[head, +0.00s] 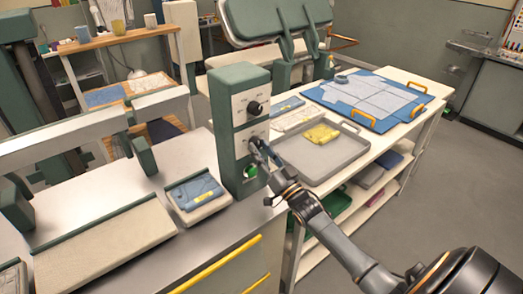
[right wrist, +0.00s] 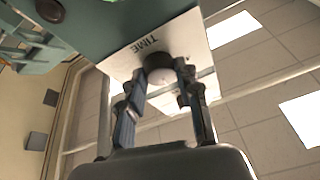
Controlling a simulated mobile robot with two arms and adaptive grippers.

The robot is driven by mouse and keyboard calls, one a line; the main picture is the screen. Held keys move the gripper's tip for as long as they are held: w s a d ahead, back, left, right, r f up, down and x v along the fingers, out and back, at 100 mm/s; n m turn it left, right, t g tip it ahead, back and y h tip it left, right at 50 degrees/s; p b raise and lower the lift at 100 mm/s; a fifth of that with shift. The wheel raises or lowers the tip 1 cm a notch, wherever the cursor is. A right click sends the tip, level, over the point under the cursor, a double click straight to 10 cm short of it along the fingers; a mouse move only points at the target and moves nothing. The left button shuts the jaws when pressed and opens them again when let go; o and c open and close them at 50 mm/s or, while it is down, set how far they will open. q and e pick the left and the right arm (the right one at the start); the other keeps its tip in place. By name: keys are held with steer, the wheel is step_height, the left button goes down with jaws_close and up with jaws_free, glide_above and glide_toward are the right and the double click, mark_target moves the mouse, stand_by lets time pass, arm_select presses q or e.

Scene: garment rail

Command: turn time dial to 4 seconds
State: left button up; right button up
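The time dial (right wrist: 158,68) is a dark round knob under the word TIME on a white panel in the right wrist view. It is the lower knob of the upright green control box (head: 238,120) in the head view, where my gripper mostly hides it. My right gripper (right wrist: 160,72) has a finger on each side of the dial, close against it, and appears shut on it. It also shows at the panel in the head view (head: 260,152). The dial's pointer and scale cannot be read. My left gripper is not in view.
Another dark knob (head: 254,108) sits above on the box, and a green button (head: 250,171) sits below. A grey tray (head: 325,163) with a yellow cloth (head: 321,134) lies right of the box. A blue folded item (head: 195,192) lies left of it.

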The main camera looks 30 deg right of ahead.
steer(key=c, duration=0.4)
steer(key=shift+n, duration=0.3)
steer(key=shift+d+f+n+y+b, duration=0.1)
steer(key=shift+n+y+b, duration=0.65)
steer(key=shift+n, duration=0.45)
steer(key=n+y, duration=0.1)
steer(key=n, duration=0.1)
steer(key=n+y+b, duration=0.1)
steer(key=shift+d+n+g, duration=0.15)
steer(key=shift+n+g, duration=0.15)
steer(key=shift+n, duration=0.1)
steer(key=n+y, duration=0.1)
steer(key=n, duration=0.1)
steer(key=n+g+y, duration=0.1)
steer(key=n, duration=0.2)
steer(key=shift+d+g+b, duration=0.1)
steer(key=shift+g+b, duration=0.2)
steer(key=shift+b, duration=0.1)
steer(key=shift+d+r+n+g+y, duration=0.1)
steer(key=shift+n+g+y, duration=0.15)
steer(key=shift+n, duration=0.5)
steer(key=shift+a+r+n+g+y, duration=0.1)
steer(key=shift+n+g+y, duration=0.1)
steer(key=shift+n, duration=0.6)
steer(key=shift+d+r+n+g+y, duration=0.1)
steer(key=shift+n+g+y, duration=0.15)
steer(key=shift+n, duration=0.5)
